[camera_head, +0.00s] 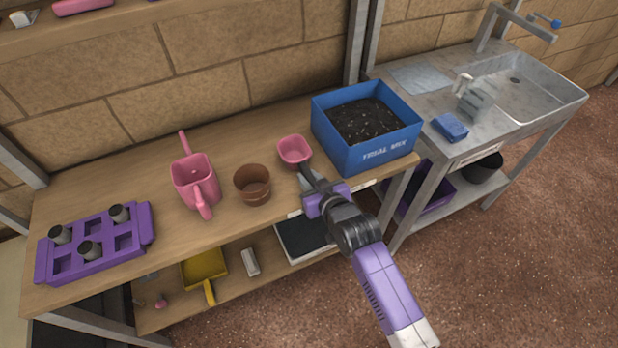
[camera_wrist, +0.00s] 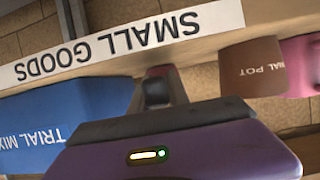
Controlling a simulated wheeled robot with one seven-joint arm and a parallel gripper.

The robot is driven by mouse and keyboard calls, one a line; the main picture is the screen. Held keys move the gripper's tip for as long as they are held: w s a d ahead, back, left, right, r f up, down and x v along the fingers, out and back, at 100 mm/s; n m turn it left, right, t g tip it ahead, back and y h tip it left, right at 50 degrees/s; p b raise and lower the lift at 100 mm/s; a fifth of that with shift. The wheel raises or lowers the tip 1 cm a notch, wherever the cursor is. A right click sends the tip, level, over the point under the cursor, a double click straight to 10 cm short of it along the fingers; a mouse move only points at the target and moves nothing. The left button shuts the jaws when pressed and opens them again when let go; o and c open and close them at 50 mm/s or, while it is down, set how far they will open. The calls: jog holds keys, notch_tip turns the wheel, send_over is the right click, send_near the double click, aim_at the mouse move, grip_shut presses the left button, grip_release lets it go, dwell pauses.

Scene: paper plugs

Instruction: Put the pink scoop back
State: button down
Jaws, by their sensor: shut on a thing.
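The pink scoop (camera_head: 294,150) is at the bench's front half, between the brown pot and the blue box, with its bowl facing up. My gripper (camera_head: 309,176) reaches in from the front right and is shut on the scoop at its handle end, which the fingers hide. I cannot tell whether the bowl touches the bench top or hangs just above it.
A blue box of soil (camera_head: 365,155) stands right of the scoop. A brown pot (camera_head: 252,186) and a pink watering can (camera_head: 194,180) stand left. A purple tray (camera_head: 95,243) holds several plugs. A lower shelf holds a yellow dustpan (camera_head: 205,268). A sink (camera_head: 530,90) is at right.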

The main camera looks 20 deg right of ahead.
jog(key=shift+f, duration=0.1)
jog(key=c, duration=1.3)
grip_release()
jog(key=shift+o, duration=0.2)
jog(key=v, duration=1.2)
jog(key=s+r, duration=0.3)
jog(key=s, duration=0.7)
jog(key=s+a+r+t, duration=0.1)
jog(key=s+r, duration=0.2)
jog(key=s, duration=0.8)
jog(key=s+r, duration=0.4)
jog(key=s, duration=0.6)
jog(key=shift+s+a, duration=0.3)
jog(key=shift+a, duration=0.05)
